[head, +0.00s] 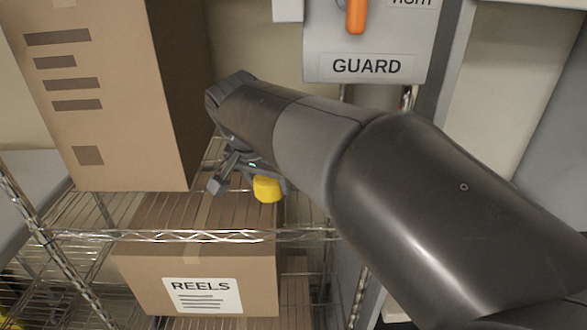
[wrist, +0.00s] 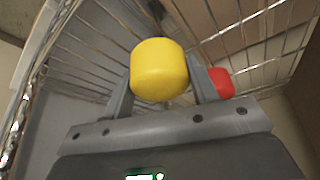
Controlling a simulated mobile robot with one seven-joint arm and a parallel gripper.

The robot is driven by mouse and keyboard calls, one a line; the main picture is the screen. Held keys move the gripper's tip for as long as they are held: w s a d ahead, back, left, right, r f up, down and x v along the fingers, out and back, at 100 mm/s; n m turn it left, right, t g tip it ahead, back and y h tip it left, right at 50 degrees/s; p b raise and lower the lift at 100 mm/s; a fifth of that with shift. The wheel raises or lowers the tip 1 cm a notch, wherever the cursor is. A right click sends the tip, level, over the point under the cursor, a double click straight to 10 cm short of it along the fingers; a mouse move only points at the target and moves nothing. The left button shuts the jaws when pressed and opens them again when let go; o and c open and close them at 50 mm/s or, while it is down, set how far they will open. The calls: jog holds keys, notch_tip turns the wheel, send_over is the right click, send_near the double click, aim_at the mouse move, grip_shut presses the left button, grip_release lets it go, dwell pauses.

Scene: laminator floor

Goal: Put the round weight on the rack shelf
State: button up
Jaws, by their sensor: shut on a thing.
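The round weight is a yellow, short cylinder with rounded edges (wrist: 160,70). It also shows in the head view (head: 267,189), partly hidden by my gripper. My gripper (wrist: 163,88) is shut on it, with one dark finger on each side. The rack shelf is chrome wire, with its front rail (head: 190,236) running below the weight in the head view. The weight appears over the wire deck, behind the front rail. I cannot tell whether it touches the wires.
A large cardboard box (head: 100,95) stands on the shelf at left. A REELS box (head: 200,282) sits on the level below. A grey GUARD panel (head: 375,45) with an orange handle is at upper right. A red object (wrist: 222,83) shows beside the right finger. Bare wire deck lies right of the large box.

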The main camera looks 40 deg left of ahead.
jog(key=shift+f, duration=0.4)
jog(key=o, duration=1.2)
jog(key=v, duration=0.8)
jog(key=shift+r, duration=0.35)
jog(key=shift+w, duration=0.1)
